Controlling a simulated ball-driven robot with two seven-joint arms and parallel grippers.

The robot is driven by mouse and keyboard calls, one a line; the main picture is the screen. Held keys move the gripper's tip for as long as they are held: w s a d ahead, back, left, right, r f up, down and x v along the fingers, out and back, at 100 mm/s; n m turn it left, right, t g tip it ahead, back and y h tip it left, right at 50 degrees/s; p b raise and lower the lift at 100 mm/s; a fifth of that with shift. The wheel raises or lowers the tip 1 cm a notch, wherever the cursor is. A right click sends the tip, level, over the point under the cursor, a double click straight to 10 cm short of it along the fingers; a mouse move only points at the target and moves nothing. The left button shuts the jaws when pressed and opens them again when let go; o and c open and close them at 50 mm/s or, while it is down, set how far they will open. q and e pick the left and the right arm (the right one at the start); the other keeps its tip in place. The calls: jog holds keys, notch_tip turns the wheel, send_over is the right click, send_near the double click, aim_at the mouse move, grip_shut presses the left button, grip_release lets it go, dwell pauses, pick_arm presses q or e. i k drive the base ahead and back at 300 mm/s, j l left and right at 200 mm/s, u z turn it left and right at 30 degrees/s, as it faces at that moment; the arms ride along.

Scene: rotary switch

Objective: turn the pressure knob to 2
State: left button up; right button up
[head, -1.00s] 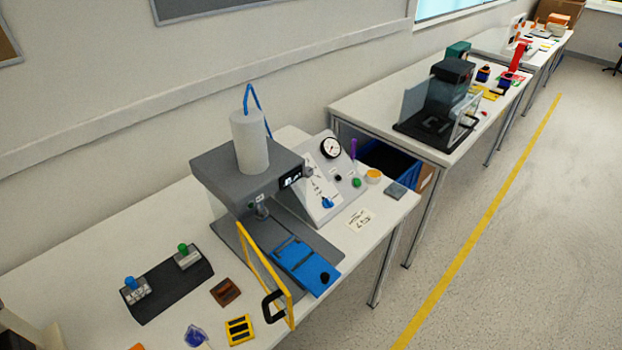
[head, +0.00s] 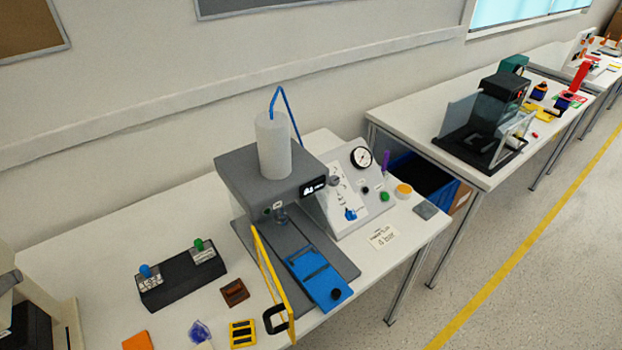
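A sloped light-grey control panel (head: 381,210) stands on the near table, right of a grey press. It carries a round white pressure gauge (head: 361,158) at the top and a blue knob (head: 350,214) low on its face. The blue knob looks like the pressure knob; its markings and pointer are too small to read. Small black and green buttons sit to its right. A card (head: 382,237) reading "4 bar" lies on the table in front of the panel. Neither of my grippers is in view.
The grey press (head: 240,175) with a white cylinder stands left of the panel. A yellow-framed guard (head: 268,272) and a blue plate (head: 318,277) are in front of it. A black box with blue and green knobs (head: 182,276) is farther left. Open floor lies right.

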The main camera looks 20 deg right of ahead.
aim_at(334, 180)
jog(key=l+u, duration=0.35)
jog(key=l, duration=0.6)
jog(key=l+u, duration=0.35)
jog(key=l, duration=0.65)
